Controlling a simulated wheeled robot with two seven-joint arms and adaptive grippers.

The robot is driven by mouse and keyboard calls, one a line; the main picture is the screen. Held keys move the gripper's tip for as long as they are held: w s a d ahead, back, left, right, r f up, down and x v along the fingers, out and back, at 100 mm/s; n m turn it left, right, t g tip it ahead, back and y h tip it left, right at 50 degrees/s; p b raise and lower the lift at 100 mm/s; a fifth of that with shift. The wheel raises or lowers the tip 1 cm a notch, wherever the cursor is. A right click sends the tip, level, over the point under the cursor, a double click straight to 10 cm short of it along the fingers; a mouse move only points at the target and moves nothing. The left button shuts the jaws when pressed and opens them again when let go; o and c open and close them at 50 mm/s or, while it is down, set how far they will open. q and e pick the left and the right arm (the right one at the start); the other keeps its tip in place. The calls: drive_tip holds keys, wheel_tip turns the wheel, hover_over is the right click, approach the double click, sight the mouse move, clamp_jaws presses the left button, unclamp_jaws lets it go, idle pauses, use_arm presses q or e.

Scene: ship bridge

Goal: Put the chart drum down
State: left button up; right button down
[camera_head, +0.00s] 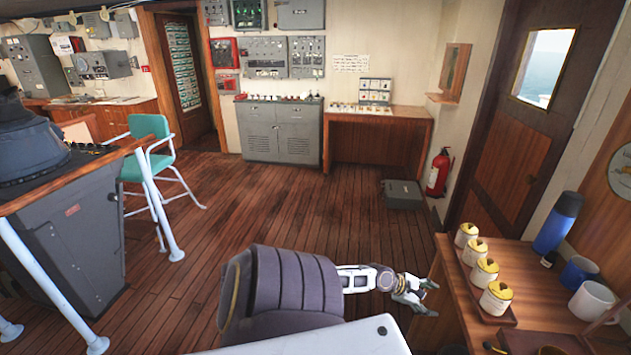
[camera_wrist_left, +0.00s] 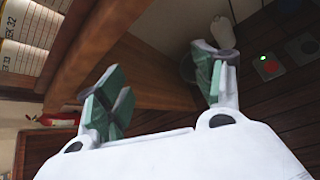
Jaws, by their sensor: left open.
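My left gripper (camera_head: 424,296) is open and empty in the head view, beside the left edge of the wooden counter at right. In the left wrist view the open left gripper (camera_wrist_left: 163,88) has nothing between its green-padded fingers. Several white drums with yellow tops stand in a row on the counter; the nearest drum (camera_head: 496,299) and the farthest drum (camera_head: 466,235) are upright in a wooden tray (camera_head: 480,296). I cannot tell which one is the chart drum. The gripper is apart from them. My right gripper is not in view.
A blue flask (camera_head: 558,223), a blue mug (camera_head: 578,272) and a white mug (camera_head: 592,302) stand right of the drums. A fire extinguisher (camera_head: 438,173) and a grey case (camera_head: 403,195) are farther back. The wooden floor (camera_head: 270,205) in the middle is clear.

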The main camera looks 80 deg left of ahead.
use_arm(q)
drive_tip(key=s+d+f+m+g+y, duration=0.1)
drive_tip(key=s+d+f+m+g, duration=0.15)
drive_tip(key=s+f+m, duration=0.7)
drive_tip(key=s+d+f+m+g+y, duration=0.1)
drive_tip(key=s+f+m+g+y, duration=0.15)
drive_tip(key=s+f, duration=1.35)
drive_tip(key=s+d+f+m+g+h, duration=0.1)
drive_tip(key=s+d+f+m+g, duration=0.4)
drive_tip(key=s+d+f+m, duration=1.3)
drive_tip(key=d+f, duration=0.2)
drive_tip(key=d, duration=0.1)
drive_tip(key=shift+s, duration=0.25)
